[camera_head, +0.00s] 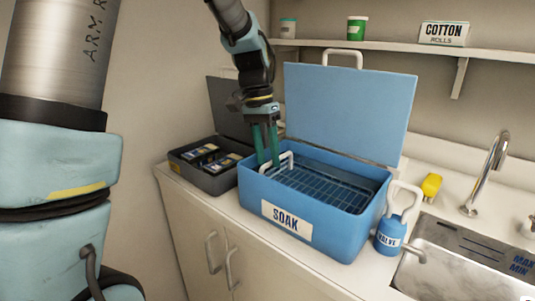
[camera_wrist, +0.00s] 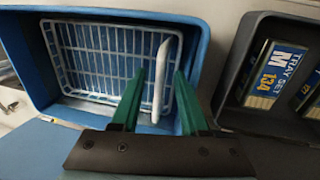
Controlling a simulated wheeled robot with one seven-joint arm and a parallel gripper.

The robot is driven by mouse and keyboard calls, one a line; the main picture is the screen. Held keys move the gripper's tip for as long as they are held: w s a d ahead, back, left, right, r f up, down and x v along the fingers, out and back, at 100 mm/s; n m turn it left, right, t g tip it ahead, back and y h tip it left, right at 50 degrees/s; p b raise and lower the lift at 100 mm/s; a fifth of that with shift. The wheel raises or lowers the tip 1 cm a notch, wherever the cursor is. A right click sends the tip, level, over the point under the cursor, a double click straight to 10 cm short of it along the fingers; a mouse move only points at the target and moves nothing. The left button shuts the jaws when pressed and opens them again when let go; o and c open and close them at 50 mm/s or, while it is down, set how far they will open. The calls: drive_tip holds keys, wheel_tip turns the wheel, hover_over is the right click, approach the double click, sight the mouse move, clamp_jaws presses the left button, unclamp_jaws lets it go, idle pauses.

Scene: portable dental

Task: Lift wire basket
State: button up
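The wire basket (camera_head: 325,187) sits inside the open blue SOAK box (camera_head: 335,236). In the wrist view the basket (camera_wrist: 105,55) is a white wire grid inside the blue box (camera_wrist: 32,70). Its white bar handle (camera_head: 287,160) stands at the box's left end; the handle also shows in the wrist view (camera_wrist: 161,78). My gripper (camera_head: 268,162) points down at that handle with its green fingers. In the wrist view my gripper (camera_wrist: 159,85) is open, one finger on each side of the handle, with gaps visible. The box's lid (camera_head: 350,110) stands raised behind it.
A dark open case (camera_head: 185,175) with labelled tray sets is left of the box. A blue VALVE bottle (camera_head: 391,235) stands at its right, near a yellow item (camera_head: 432,186), a faucet (camera_head: 490,170) and a sink (camera_head: 445,270). A shelf (camera_head: 390,47) runs above.

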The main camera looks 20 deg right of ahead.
clamp_jaws()
idle(1.3)
